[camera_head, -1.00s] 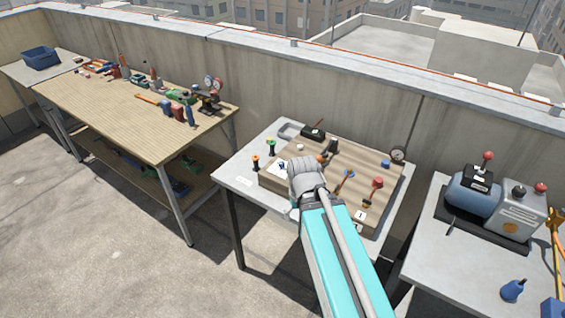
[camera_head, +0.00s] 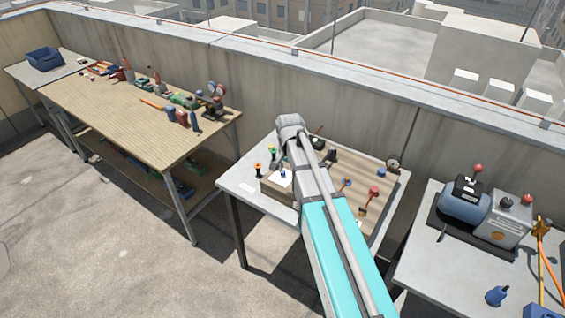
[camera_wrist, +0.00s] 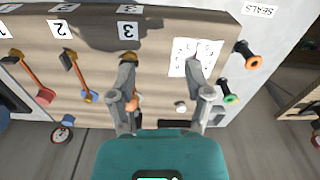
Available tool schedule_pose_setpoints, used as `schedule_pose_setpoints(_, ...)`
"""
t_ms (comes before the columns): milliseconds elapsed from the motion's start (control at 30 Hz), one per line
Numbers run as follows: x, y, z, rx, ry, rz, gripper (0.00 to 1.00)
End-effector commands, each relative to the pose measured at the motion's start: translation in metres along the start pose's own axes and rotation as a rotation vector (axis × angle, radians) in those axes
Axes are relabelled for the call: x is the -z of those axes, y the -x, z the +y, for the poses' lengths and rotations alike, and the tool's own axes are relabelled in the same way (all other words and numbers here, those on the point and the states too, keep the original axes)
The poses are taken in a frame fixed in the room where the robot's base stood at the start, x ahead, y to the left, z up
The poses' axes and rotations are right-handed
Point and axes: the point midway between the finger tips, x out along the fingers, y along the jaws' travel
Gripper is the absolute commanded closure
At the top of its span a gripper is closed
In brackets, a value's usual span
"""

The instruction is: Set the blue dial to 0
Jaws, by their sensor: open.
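The blue dial (camera_head: 282,174) is a small blue knob on a white card (camera_head: 273,180) at the left part of the wooden board (camera_head: 361,165). In the wrist view the white card (camera_wrist: 183,63) with printed marks shows near the right finger. That finger covers part of it, and I cannot read the dial's setting. My gripper (camera_wrist: 163,80) is open and empty above the board, its two fingers apart.
In the wrist view, levers with a red knob (camera_wrist: 47,97) and a blue knob (camera_wrist: 90,97) stand beside number labels. An orange-ended spool (camera_wrist: 253,61) and a green-ended one (camera_wrist: 230,98) stand beside the board. A concrete wall (camera_head: 255,105) runs behind the table.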

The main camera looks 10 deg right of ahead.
Motion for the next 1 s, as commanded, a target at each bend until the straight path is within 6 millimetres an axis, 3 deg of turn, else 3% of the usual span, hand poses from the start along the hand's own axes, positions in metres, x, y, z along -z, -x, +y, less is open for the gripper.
schedule_pose_setpoints(33, 0.022, 0.018, -0.017, 0.0, -0.065, 0.0, 0.35)
schedule_pose_setpoints(100, 0.038, 0.028, -0.03, 0.0, -0.154, 0.0, 0.35)
schedule_pose_setpoints(300, 0.068, 0.045, -0.054, 0.0, -0.331, 0.0, 0.35)
schedule_pose_setpoints(1000, 0.073, 0.042, -0.059, 0.0, -0.381, 0.0, 0.35)
